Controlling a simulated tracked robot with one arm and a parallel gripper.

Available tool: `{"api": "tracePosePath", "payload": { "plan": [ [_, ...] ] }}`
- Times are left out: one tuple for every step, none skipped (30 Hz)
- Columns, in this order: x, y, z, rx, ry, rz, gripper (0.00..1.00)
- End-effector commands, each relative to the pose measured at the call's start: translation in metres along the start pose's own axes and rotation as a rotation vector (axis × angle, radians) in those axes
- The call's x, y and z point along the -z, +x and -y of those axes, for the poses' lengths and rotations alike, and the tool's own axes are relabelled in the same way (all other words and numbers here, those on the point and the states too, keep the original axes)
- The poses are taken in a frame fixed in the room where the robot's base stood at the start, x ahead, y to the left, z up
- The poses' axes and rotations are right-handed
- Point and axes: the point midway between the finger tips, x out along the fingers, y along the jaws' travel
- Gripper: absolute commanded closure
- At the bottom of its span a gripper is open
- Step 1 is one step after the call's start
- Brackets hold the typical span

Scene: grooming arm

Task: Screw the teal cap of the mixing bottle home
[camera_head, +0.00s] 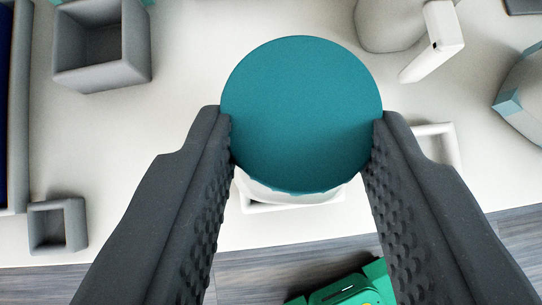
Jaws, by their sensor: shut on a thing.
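The teal cap (301,112) is a flat round disc in the upper middle of the head view, seen from above. My gripper (301,132) is shut on the cap, with one dark grey ridged finger at its left edge and one at its right edge. A white rounded body, likely the mixing bottle (290,193), shows just below the cap. Most of it is hidden under the cap, so I cannot tell how the cap sits on its neck.
A grey open square box (138,45) stands upper left, and a smaller one (80,225) lower left. A grey rounded container with a white handle (432,42) stands upper right. A white square frame (447,143) lies right. A green object (350,287) is below the pale table's front edge.

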Motion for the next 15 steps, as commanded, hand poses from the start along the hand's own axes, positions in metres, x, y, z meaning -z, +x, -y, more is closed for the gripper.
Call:
{"api": "tracePosePath", "payload": {
  "plan": [
    [-0.0002, -0.0002, 0.0028, -0.001, 0.007, -0.001, 1.00],
    [0.0001, -0.0003, 0.0037, -0.003, 0.012, -0.002, 1.00],
    [0.0008, -0.0004, 0.0043, -0.007, 0.018, -0.003, 1.00],
    [0.0013, -0.0005, 0.0046, -0.010, 0.023, -0.004, 1.00],
    [0.0017, -0.0006, 0.0050, -0.014, 0.027, -0.006, 1.00],
    [0.0023, -0.0007, 0.0053, -0.019, 0.032, -0.008, 1.00],
    [0.0026, -0.0007, 0.0052, -0.023, 0.036, -0.008, 1.00],
    [0.0025, -0.0006, 0.0054, -0.027, 0.040, -0.008, 1.00],
    [0.0021, -0.0007, 0.0059, -0.032, 0.045, -0.007, 1.00],
    [0.0019, -0.0006, 0.0058, -0.036, 0.048, -0.006, 1.00],
    [0.0014, -0.0005, 0.0055, -0.040, 0.053, -0.004, 1.00],
    [0.0007, -0.0005, 0.0054, -0.047, 0.058, -0.003, 1.00],
    [0.0002, -0.0003, 0.0049, -0.052, 0.060, -0.002, 1.00],
    [-0.0002, -0.0001, 0.0041, -0.058, 0.064, -0.001, 1.00],
    [-0.0012, 0.0001, 0.0034, -0.066, 0.068, 0.001, 1.00]
  ]
}}
